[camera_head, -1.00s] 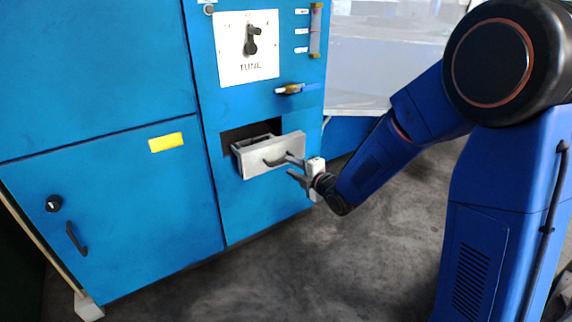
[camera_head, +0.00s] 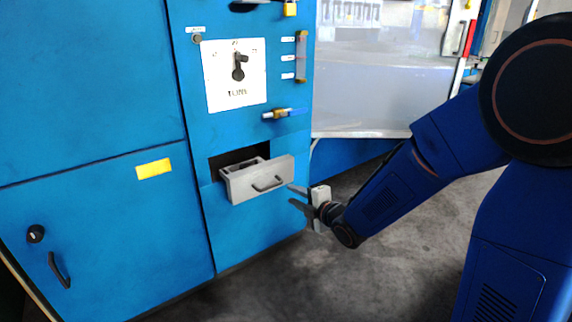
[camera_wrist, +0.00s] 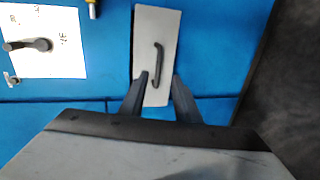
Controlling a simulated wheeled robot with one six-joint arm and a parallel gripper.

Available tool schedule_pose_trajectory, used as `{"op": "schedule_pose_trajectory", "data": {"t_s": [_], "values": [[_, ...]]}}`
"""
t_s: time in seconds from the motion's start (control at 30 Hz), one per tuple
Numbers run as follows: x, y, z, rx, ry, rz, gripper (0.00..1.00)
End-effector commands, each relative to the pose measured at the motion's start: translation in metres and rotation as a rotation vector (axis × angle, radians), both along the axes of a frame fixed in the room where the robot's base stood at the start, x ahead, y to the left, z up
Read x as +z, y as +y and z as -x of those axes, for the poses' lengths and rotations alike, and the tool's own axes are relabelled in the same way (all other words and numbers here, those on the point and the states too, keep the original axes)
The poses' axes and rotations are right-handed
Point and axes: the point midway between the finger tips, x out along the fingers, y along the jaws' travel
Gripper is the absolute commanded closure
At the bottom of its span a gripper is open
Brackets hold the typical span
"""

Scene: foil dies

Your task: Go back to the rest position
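My gripper (camera_head: 296,197) is open and empty, just right of and a little in front of the drawer handle in the head view. In the wrist view its two fingers (camera_wrist: 159,95) stand apart, with the drawer front beyond them. The grey drawer (camera_head: 262,180) is pulled part way out of the blue cabinet. Its dark handle (camera_head: 268,185) is free of the fingers in the head view. The handle also shows in the wrist view (camera_wrist: 158,66), above and between the fingertips.
A clear-walled enclosure (camera_head: 380,85) stands behind my arm. The grey floor (camera_head: 400,270) in front is open.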

Motion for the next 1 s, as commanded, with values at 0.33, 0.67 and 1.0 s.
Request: {"op": "schedule_pose_trajectory", "data": {"t_s": [0.33,0.67,1.0], "values": [[0.027,-0.086,0.027,-0.309,0.288,-0.154,0.71],[0.045,-0.163,0.095,-0.658,0.564,-0.387,0.71],[0.054,-0.216,0.198,-1.023,0.818,-0.671,0.71]]}}
